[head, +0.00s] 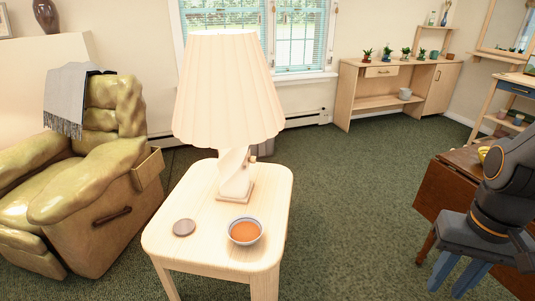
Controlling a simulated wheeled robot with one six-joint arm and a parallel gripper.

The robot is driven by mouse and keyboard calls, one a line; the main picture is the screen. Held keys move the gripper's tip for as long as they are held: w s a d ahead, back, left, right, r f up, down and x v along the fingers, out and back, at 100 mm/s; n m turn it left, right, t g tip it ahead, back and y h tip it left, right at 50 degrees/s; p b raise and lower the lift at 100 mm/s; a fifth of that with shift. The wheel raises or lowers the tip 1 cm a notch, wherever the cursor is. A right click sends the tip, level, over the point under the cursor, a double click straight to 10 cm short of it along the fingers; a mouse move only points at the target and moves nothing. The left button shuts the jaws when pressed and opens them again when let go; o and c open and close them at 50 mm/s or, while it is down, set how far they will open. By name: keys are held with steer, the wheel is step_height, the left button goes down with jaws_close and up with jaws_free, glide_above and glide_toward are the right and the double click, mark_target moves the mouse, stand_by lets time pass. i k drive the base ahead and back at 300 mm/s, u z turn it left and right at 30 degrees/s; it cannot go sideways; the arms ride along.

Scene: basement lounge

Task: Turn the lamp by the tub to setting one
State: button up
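A lamp with a pleated cream shade (228,90) and a twisted pale base (235,185) stands upright on a light wooden side table (160,240). A small brownish knob (253,158) shows at the right of the lamp's stem, just under the shade. The shade looks bright, but I cannot tell the lamp's setting. No bathtub shows; a blue-rimmed bowl (245,231) with orange contents sits in front of the lamp. My gripper (453,284), with blue fingers pointing down, is at the lower right, well apart from the lamp. Its fingers look spread and empty; the tips are near the frame's bottom edge.
A round brown coaster (184,227) lies left of the bowl. A green-gold recliner (90,190) stands close to the table's left. A dark wooden table (445,190) is beside my arm at right. Green carpet (350,210) is clear between the two tables.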

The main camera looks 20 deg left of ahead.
mark_target(252, 159)
steer(key=u, duration=0.35)
steer(key=i, duration=0.65)
steer(key=u, duration=0.95)
steer(key=i, duration=0.45)
steer(key=u, duration=0.05)
